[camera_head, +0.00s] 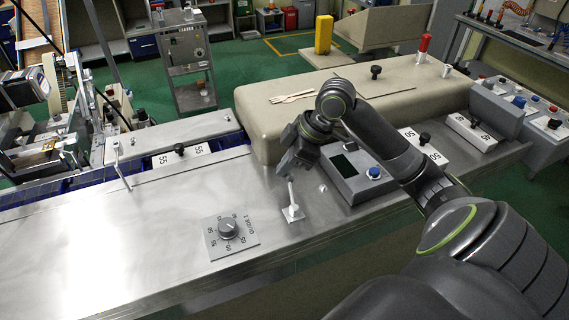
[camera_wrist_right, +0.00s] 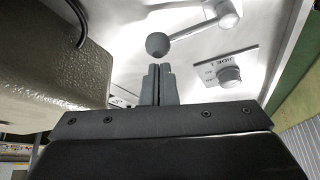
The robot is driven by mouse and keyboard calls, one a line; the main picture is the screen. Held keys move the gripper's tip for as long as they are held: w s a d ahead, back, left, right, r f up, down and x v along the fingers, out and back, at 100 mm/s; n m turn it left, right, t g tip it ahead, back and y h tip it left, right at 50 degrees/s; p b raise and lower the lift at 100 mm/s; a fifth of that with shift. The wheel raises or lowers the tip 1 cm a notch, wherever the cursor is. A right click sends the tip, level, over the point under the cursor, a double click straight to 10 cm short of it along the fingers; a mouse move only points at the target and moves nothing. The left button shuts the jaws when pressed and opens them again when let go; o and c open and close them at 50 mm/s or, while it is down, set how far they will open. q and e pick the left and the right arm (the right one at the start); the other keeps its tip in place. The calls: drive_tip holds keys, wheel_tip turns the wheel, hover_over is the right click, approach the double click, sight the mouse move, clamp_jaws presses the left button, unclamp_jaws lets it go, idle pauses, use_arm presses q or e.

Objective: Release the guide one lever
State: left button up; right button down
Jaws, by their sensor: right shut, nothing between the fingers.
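A small lever (camera_head: 291,197) on a light base plate stands on the steel table, right of the dial plate marked GUIDE 1 (camera_head: 247,243). In the right wrist view the lever's dark ball knob (camera_wrist_right: 157,45) is just beyond my fingertips, with its pale rod (camera_wrist_right: 192,30) running up to the right. My right gripper (camera_head: 285,169) is over the lever's top in the head view, and the arm hides part of that spot. Its fingers (camera_wrist_right: 160,68) are shut and empty, close to the ball; I cannot tell whether they touch it. My left gripper is not in view.
A control box (camera_head: 352,177) with a dark screen and blue button sits just right of the gripper. A large beige machine housing (camera_head: 262,125) stands behind it. Another thin lever (camera_head: 120,166) stands at the left. The steel table's left front is clear.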

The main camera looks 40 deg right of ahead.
drive_tip(key=shift+s+d+m+p, duration=0.15)
drive_tip(key=shift+d+m+p, duration=0.15)
drive_tip(key=shift+p, duration=0.15)
drive_tip(key=shift+d+m+p, duration=0.1)
drive_tip(key=shift+m+p, duration=0.2)
drive_tip(key=shift+p, duration=0.05)
drive_tip(key=shift+s+d+r+m+t+h+p, duration=0.1)
drive_tip(key=shift+s+d+m+t+h+p, duration=0.15)
drive_tip(key=shift+p, duration=0.2)
drive_tip(key=m+p, duration=0.1)
drive_tip(key=s+d+m+t+h+p, duration=0.1)
drive_tip(key=p, duration=0.1)
drive_tip(key=shift+r, duration=0.1)
drive_tip(key=shift+s+d+m+h+p, duration=0.3)
drive_tip(key=shift+d+m+h+p, duration=0.05)
drive_tip(key=shift+m+p, duration=0.55)
drive_tip(key=shift+s+d+f+m, duration=0.1)
drive_tip(key=shift+d+f+m, duration=0.1)
drive_tip(key=shift+m, duration=0.15)
drive_tip(key=shift+a, duration=0.15)
